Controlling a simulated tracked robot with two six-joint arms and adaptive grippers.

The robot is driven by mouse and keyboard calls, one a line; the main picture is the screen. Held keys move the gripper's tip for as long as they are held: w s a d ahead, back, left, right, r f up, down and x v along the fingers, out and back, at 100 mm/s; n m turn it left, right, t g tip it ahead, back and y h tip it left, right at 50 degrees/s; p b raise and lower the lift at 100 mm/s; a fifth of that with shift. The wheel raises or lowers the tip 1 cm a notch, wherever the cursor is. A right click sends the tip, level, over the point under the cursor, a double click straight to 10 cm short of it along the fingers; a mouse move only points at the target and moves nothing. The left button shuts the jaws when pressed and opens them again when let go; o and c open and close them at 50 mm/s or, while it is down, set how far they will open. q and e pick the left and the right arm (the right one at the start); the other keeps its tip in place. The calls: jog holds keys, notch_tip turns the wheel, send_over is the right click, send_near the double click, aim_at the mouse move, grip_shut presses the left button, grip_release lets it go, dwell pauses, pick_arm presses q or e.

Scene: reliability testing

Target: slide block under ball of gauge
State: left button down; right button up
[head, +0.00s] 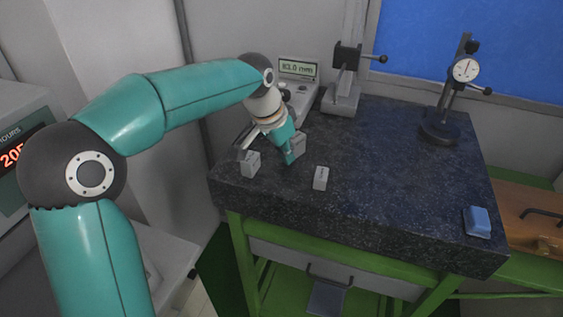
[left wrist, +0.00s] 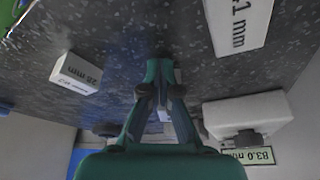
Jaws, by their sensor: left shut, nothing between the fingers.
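My left gripper (head: 289,160) is shut and empty, pointing down low over the dark stone table, among small grey blocks. One block (head: 250,164) stands left of it, one (head: 320,178) stands to its right and nearer the front, and one (head: 299,145) is partly hidden behind it. In the left wrist view, the shut fingers (left wrist: 163,72) lie between a block marked 28 mm (left wrist: 77,73) and a larger-looking block whose label ends in 1 mm (left wrist: 238,22). A gauge with a digital display (head: 298,69) reads 83.0 mm. I cannot make out its ball.
A grey stand with a lever (head: 344,88) is at the back of the table (head: 390,195). A dial gauge on a post (head: 465,69) stands at the back right. A blue object (head: 478,221) lies near the right front corner. The table's middle is clear.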

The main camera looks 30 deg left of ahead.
pick_arm(q)
jog(key=shift+w+a, duration=0.1)
jog(key=shift+w, duration=0.3)
jog(key=shift+s+d+r+p, duration=0.1)
jog(key=shift+s+r+p, duration=0.3)
jog(key=shift+r, duration=0.3)
jog(key=shift+s+d+r+p, duration=0.1)
jog(key=shift+s+r+p, duration=0.2)
jog(key=shift+r+p, duration=0.25)
jog(key=shift+s+d+r+p, duration=0.1)
jog(key=shift+s+r+p, duration=0.25)
jog(key=shift+r, duration=0.45)
jog(key=shift+f, duration=0.1)
